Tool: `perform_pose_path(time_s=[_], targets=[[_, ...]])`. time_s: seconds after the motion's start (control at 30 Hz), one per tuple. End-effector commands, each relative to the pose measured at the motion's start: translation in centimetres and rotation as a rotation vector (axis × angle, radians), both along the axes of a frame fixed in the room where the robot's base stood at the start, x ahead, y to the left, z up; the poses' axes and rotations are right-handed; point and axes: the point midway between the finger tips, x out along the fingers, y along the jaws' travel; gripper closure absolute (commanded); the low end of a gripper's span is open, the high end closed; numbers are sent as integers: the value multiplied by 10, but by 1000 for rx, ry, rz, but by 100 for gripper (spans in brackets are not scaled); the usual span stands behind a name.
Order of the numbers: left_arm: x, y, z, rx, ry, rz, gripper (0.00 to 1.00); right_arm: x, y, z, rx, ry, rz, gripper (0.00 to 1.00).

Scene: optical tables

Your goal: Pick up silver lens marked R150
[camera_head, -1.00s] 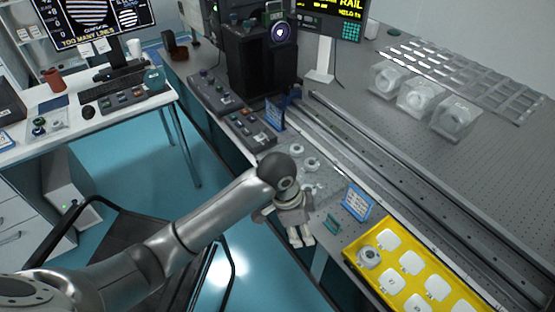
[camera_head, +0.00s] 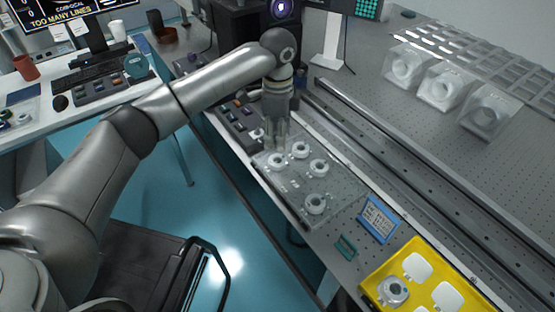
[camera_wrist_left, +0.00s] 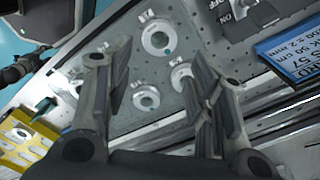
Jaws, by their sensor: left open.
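Several ring-shaped silver-white lenses lie on a clear plate (camera_head: 345,190) on the optical table: a left one (camera_head: 277,160), a back one (camera_head: 300,150), a right one (camera_head: 319,167) and a front one (camera_head: 316,203). No R150 marking is legible, so I cannot tell which is that lens. My left gripper (camera_head: 276,146) points down at the plate's back left corner, close to the left lens. In the left wrist view my left gripper (camera_wrist_left: 155,100) is open, with one lens (camera_wrist_left: 146,97) showing between its fingers and a larger-looking one (camera_wrist_left: 156,38) beyond. My right gripper is not in view.
A yellow tray (camera_head: 372,284) with white pads and a ring-shaped part (camera_head: 393,290) stands at the front. A blue sign (camera_head: 378,219) stands beside the plate. A long rail (camera_head: 400,165) runs behind. Button boxes (camera_head: 236,125) sit left of the gripper.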

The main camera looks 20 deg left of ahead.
Motion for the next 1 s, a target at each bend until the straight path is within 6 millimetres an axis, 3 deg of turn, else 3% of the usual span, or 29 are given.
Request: perform_pose_path(time_s=[0.1,0.23,0.37,0.6,0.93,1.0], targets=[[-1,1,-20,3,3,1,50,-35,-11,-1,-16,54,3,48],[0,1,-33,2,1,1,50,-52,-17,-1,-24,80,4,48],[-1,1,-42,2,2,1,50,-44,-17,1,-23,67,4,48],[-1,1,-78,2,2,2,50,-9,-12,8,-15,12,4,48],[-1,1,-88,1,-1,0,50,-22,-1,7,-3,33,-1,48],[-1,1,-88,1,-1,0,56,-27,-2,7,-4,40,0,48]])
